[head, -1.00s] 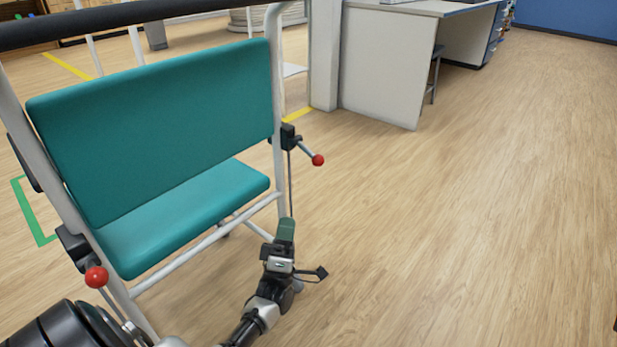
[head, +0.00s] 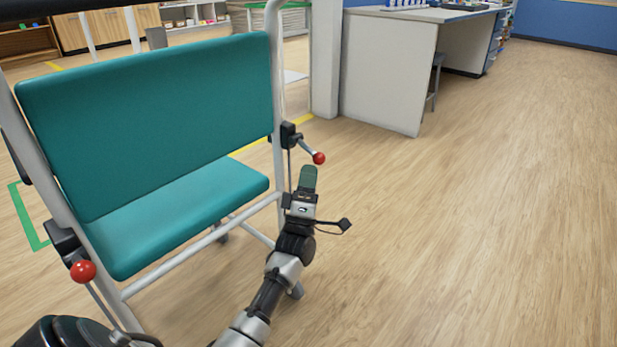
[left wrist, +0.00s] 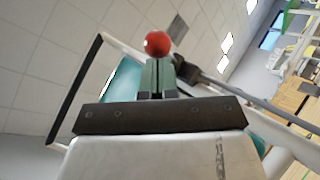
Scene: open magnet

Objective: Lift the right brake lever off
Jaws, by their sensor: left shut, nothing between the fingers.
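The right brake lever is a thin grey rod with a red ball (head: 319,158) at its end, on a black mount (head: 290,135) on the chair's right post. It slants down to the right. My left gripper (head: 309,170) is shut and empty, its green fingertips pointing up just below the ball. In the left wrist view the red ball (left wrist: 158,43) shows right beyond the shut fingertips (left wrist: 160,62). I cannot tell whether they touch. My right gripper is not in view.
The teal chair has a backrest (head: 150,115), a seat (head: 180,215) and a white tube frame. A second red-ball lever (head: 83,271) is on its left post. A white bench (head: 390,70) stands behind. The wooden floor (head: 480,220) on the right is clear.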

